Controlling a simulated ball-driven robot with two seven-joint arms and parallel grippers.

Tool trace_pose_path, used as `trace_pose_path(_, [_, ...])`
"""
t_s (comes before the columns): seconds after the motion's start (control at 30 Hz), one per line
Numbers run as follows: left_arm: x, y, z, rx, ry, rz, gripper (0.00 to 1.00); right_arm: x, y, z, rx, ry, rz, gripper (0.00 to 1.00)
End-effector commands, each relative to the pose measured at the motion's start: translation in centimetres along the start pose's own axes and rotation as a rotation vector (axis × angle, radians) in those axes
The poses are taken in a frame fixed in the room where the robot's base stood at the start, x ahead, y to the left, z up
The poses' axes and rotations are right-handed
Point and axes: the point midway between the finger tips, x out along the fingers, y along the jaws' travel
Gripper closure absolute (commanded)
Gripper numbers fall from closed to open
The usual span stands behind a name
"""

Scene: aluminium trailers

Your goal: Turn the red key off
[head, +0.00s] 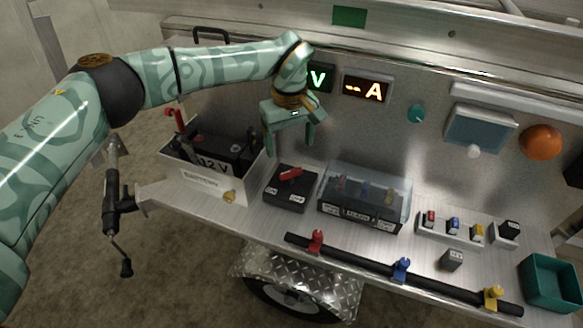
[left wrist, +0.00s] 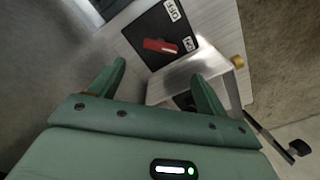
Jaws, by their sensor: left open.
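The red key (head: 290,174) sits on top of a black switch box (head: 287,196) with white labels, on the metal shelf. In the left wrist view the red key (left wrist: 160,46) lies on the black plate (left wrist: 150,34), beside labels, one of which reads OFF. My left gripper (head: 291,148) is open and empty, above the switch box and a little behind the key in the head view. In the left wrist view its fingers (left wrist: 160,75) are apart, with the key beyond them. My right gripper is not in view.
A white battery box (head: 222,185) marked 12 V stands left of the switch box. A clear-covered fuse box (head: 362,212) stands right of it. A black rail (head: 350,262) with coloured clamps lies in front. Displays (head: 366,89) hang on the panel behind. A teal bin (head: 545,283) stands far right.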

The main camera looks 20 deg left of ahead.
Motion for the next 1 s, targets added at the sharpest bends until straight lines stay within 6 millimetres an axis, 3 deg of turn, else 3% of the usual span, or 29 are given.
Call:
trace_pose_path(0.03, [2.0,0.0,0.1,0.000,-0.007,-0.004,0.24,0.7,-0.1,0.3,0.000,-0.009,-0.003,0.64])
trace_pose_path(0.1, [3.7,0.0,0.1,0.000,-0.006,-0.003,0.24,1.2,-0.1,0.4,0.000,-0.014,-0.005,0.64])
trace_pose_path(0.3, [7.1,0.0,0.1,0.000,-0.005,-0.001,0.24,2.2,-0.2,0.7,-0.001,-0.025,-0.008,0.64])
trace_pose_path(0.5, [8.3,0.0,0.1,-0.002,-0.002,0.001,0.24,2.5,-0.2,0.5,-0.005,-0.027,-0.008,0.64])
trace_pose_path(0.77, [8.3,0.0,0.1,-0.001,-0.001,0.002,0.24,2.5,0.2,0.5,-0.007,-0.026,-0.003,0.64])
trace_pose_path(0.93, [8.3,0.0,0.1,-0.001,-0.001,0.002,0.68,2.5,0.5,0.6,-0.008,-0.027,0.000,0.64])
trace_pose_path(1.0, [8.3,0.0,0.1,-0.001,-0.001,0.002,0.68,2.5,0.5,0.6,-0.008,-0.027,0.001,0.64])
